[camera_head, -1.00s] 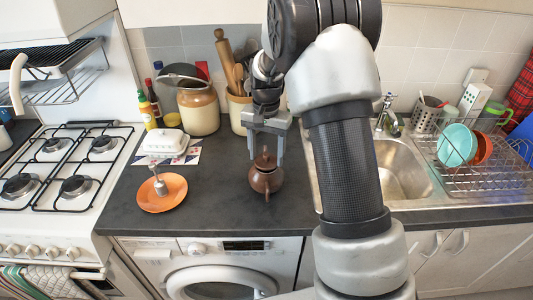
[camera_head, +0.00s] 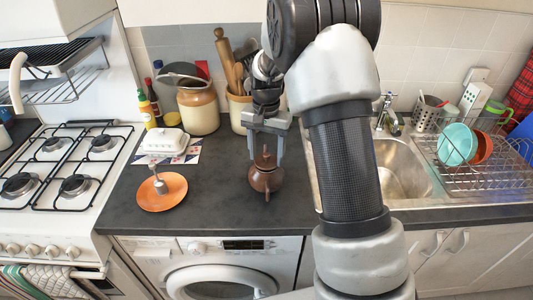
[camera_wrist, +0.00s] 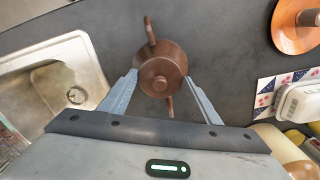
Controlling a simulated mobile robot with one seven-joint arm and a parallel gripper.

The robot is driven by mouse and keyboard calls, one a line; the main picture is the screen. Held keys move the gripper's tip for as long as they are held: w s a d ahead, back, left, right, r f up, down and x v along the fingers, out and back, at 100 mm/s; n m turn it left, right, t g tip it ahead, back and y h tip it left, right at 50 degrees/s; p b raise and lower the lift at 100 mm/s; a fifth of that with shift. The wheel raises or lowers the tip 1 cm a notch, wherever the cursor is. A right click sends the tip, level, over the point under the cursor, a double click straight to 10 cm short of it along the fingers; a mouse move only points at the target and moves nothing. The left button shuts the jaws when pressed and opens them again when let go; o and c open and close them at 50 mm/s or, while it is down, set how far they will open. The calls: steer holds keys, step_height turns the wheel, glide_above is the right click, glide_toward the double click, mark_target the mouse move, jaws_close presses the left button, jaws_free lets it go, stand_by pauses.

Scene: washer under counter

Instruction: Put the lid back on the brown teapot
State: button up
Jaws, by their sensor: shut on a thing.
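The brown teapot (camera_head: 266,182) stands upright on the dark counter near its front edge. The brown lid (camera_head: 265,159), with a round knob, is at the teapot's mouth; it also shows in the wrist view (camera_wrist: 161,76). My gripper (camera_head: 266,156) points down over the teapot, its two fingers on opposite sides of the lid. In the wrist view my gripper (camera_wrist: 161,76) is shut on the lid, with the teapot's spout and handle showing beyond and below. The lid hides the teapot's mouth, so I cannot tell whether it is fully seated.
An orange plate (camera_head: 147,202) with a small metal-and-wood item lies to the left. Behind it is a white butter dish (camera_head: 165,141) on a patterned card. A jar (camera_head: 198,110) and utensil pot stand at the back. The sink (camera_head: 404,178) is to the right.

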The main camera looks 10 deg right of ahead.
stand_by(0.3)
steer(key=o, duration=1.6)
steer(key=shift+r, duration=0.1)
steer(key=shift+r+p, duration=2.4)
steer(key=shift+r, duration=1)
jaws_close()
